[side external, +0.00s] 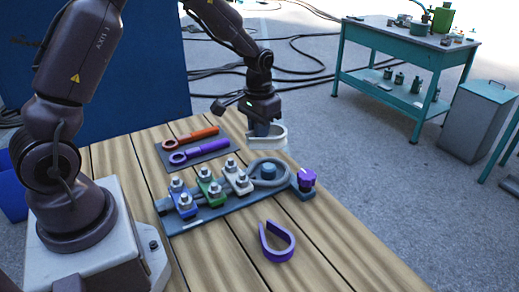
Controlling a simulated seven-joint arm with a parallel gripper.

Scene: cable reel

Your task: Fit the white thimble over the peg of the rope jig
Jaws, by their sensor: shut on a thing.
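My gripper (262,126) is shut on the white thimble (279,139) and points downward near the far edge of the table. The thimble is a pale U-shaped piece below the fingers, beyond the jig. The rope jig (225,208) is a blue-grey base plate on the wooden table. Its blue peg (268,171) stands inside the grey rope loop (255,181) at the jig's right part. The thimble is apart from the peg, behind it in the view. The fingertips are partly hidden by the thimble.
Blue, green and white clamps (209,188) with bolts stand along the jig, and a purple knob (306,179) is at its right end. A purple thimble (289,248) lies in front. Orange (190,136) and purple (198,149) wrenches lie on a dark mat. The table's front right is clear.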

